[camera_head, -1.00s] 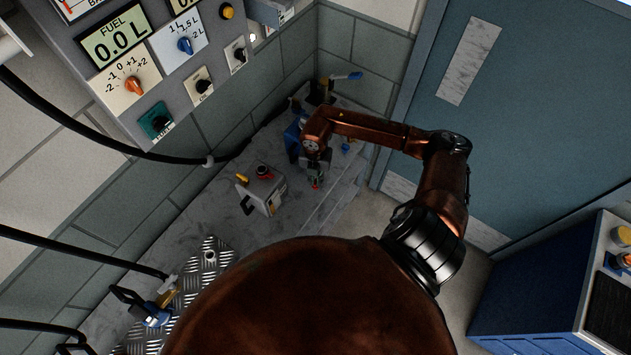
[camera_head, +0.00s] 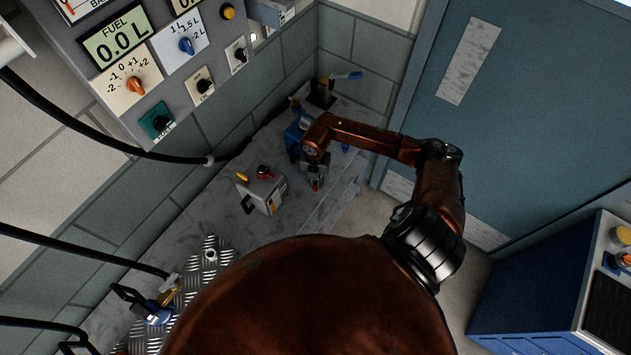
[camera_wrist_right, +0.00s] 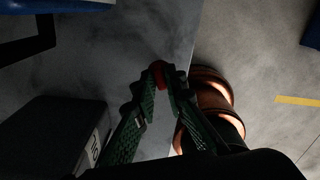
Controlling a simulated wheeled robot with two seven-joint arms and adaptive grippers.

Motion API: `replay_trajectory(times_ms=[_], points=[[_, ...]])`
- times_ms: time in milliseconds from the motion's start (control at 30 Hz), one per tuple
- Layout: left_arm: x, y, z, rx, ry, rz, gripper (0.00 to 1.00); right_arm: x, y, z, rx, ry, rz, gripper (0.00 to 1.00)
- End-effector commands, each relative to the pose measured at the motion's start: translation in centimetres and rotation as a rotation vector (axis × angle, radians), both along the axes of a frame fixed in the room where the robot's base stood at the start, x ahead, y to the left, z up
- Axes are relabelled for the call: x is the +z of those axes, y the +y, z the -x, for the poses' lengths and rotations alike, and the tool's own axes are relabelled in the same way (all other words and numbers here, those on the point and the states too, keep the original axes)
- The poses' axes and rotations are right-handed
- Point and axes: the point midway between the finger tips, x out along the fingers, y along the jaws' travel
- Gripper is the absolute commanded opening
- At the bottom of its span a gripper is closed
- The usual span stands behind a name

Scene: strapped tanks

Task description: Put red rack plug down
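My right gripper (camera_head: 315,183) is low over the right part of the grey bench (camera_head: 190,215), near its front edge. In the right wrist view its green fingers (camera_wrist_right: 160,80) close at their tips on the red rack plug (camera_wrist_right: 158,73). The plug shows as a small red spot (camera_head: 315,185) in the head view. Whether the plug touches the bench cannot be told. My left gripper is not in view.
A blue device (camera_head: 297,132) and a blue-handled lever (camera_head: 347,76) are behind the gripper. A control panel (camera_head: 150,60) hangs on the wall at upper left. A metal tread plate (camera_head: 212,258) lies at the bench's near left. The bench edge drops to the floor on the right.

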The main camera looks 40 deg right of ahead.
Motion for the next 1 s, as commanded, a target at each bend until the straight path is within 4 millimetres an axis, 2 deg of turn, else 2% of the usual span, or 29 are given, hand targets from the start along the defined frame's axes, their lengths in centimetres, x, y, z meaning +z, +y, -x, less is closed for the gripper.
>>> replay_trajectory(times_ms=[167,433,567,667,1000], points=[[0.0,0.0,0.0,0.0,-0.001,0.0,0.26,0.1,0.0,0.0,0.0,0.0,0.0,0.25],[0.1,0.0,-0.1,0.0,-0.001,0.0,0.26,0.1,0.0,0.0,0.0,0.0,0.0,0.25],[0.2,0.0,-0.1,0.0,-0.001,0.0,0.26,0.9,0.0,-0.1,0.001,-0.002,0.001,0.25],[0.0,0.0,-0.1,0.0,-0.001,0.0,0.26,2.4,-0.1,-0.2,0.002,-0.004,0.002,0.25],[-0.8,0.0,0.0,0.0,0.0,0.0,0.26,9.3,-0.1,-0.2,0.001,-0.003,0.002,0.25]])
